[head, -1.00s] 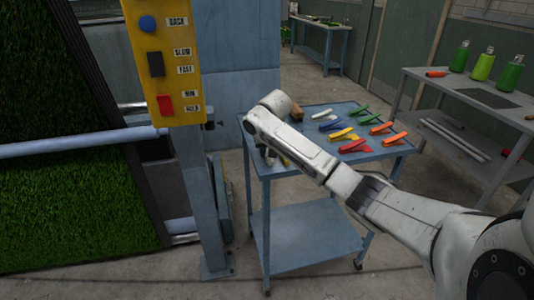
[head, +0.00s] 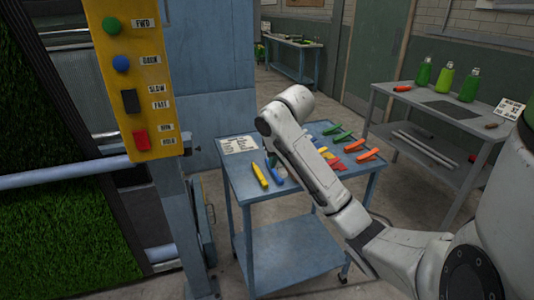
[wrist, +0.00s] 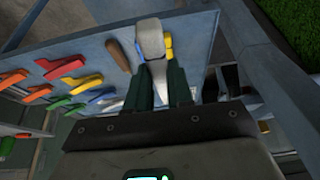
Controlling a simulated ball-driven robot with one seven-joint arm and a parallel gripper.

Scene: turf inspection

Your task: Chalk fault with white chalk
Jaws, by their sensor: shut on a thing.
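In the head view my arm's own links hide the gripper and the piece. The green turf (head: 70,235) hangs at the left of the head view, and a corner of it shows at the upper right of the wrist view (wrist: 295,25). I can make out no fault on the visible turf.
A blue-grey cart (head: 285,264) carries several coloured clips, a yellow tool (head: 260,174) and a paper card (head: 238,144). A yellow control panel (head: 150,65) on a post stands between cart and turf. A grey bench (head: 440,110) with green bottles is at the right.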

